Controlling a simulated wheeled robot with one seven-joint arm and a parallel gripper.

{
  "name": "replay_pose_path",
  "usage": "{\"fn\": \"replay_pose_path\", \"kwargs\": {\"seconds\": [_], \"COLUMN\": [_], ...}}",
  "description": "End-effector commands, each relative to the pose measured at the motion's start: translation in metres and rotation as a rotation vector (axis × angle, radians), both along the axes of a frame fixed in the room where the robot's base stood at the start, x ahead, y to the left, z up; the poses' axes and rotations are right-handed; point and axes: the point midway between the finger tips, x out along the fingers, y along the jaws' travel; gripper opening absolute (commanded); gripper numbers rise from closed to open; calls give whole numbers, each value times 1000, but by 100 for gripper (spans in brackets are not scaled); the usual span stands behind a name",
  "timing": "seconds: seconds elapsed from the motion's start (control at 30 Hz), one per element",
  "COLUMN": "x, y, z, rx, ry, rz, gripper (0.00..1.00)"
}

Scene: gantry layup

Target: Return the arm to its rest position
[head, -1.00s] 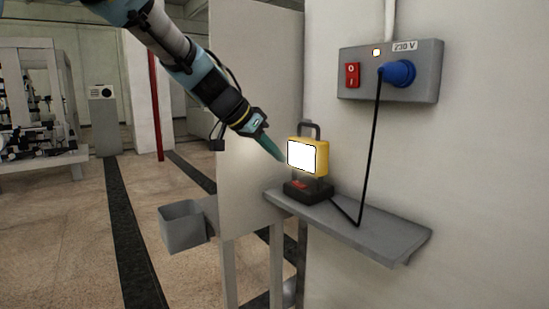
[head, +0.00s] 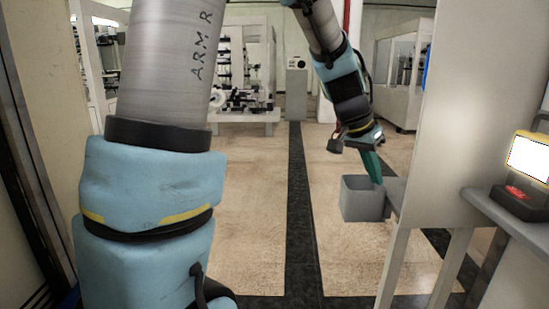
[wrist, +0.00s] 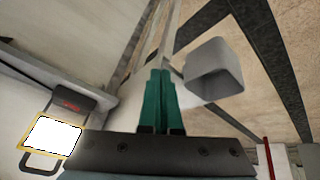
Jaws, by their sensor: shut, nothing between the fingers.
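My gripper (head: 374,168) hangs at the end of my arm in the right half of the head view, pointing down, just above and in front of the grey bin. In the wrist view its green fingers (wrist: 161,100) are together with nothing between them. My upper arm fills the left of the head view.
The grey open bin (head: 361,200) is fixed beside a pale upright panel (head: 470,110); it also shows in the wrist view (wrist: 213,70). A lit yellow work lamp (head: 530,157) stands on a grey shelf (head: 500,218) at the right. The tiled floor (head: 255,220) is open in the middle.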

Motion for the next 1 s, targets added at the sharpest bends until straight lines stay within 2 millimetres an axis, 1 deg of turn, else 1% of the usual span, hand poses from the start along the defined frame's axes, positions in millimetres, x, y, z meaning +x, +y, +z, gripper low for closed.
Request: {"fn": "replay_pose_path", "kwargs": {"seconds": [0.03, 0.07, 0.1, 0.13, 0.17, 0.2, 0.27, 0.3, 0.4, 0.43, 0.5, 0.6, 1.0], "x": [6, 8, 8, 8, 6, 2, -7, -14, -33, -39, -49, -59, -60], "y": [37, 58, 86, 107, 127, 155, 193, 215, 260, 271, 289, 302, 304], "z": [-12, -19, -28, -35, -42, -50, -62, -68, -81, -84, -90, -94, -95], "rx": [39, 62, 92, 112, 134, 160, 195, 216, 254, 263, 278, 289, 291], "ry": [20, 34, 50, 63, 78, 95, 121, 135, 168, 177, 190, 203, 205], "rz": [91, 148, 224, 279, 337, 414, 524, 592, 736, 771, 834, 887, 895], "gripper": [0, 0, 0, 0, 0, 0, 0, 0, 0, 0, 0, 0, 0]}}
